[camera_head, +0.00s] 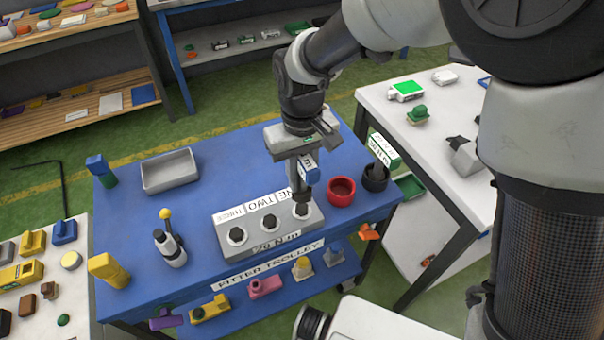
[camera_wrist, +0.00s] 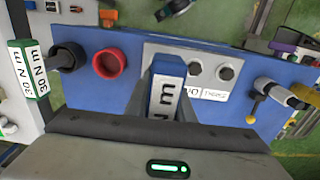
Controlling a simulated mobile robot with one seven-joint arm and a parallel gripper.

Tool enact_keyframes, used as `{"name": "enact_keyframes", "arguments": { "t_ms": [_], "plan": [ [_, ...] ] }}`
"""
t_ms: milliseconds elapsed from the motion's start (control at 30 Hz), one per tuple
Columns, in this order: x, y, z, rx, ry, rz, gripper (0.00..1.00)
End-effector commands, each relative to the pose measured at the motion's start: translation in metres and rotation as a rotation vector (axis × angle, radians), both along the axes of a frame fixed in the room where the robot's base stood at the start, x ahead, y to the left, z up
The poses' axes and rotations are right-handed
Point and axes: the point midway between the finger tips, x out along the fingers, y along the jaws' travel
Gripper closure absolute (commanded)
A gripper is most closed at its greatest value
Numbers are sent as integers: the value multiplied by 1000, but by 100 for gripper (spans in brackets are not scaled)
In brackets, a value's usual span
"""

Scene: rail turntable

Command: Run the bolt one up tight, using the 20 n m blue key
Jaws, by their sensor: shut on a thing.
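My gripper (camera_head: 302,150) is shut on the blue key (camera_head: 308,171), which is held upright. The key also shows between the jaws in the wrist view (camera_wrist: 167,92); its label ends in "N m" and the number is hidden. A grey block (camera_head: 250,240) on the trolley has three dark bolts, with plates reading THREE, TWO and a partly covered ONE. The key's lower end is at bolt one (camera_head: 302,211), the rightmost in the head view. I cannot tell whether it is fully seated.
The blue fitter trolley (camera_head: 225,140) also bears a red cup (camera_head: 341,191), a black cup (camera_head: 375,178), a grey tray (camera_head: 169,171), a yellow-knobbed lever (camera_head: 170,246) and a yellow block (camera_head: 108,270). A green 30 N m key (camera_head: 383,150) stands at the right. White tables flank the trolley.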

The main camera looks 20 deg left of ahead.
Motion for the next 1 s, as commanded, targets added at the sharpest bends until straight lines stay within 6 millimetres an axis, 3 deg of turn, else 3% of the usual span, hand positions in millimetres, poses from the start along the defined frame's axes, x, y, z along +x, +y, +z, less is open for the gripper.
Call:
{"name": "enact_keyframes", "arguments": {
  "t_ms": [300,700,1000],
  "plan": [
    [1,0,-15,1,-1,56,100],
    [1,-1,-11,1,2,858,100],
    [0,0,-14,1,1,1107,100]
  ]
}}
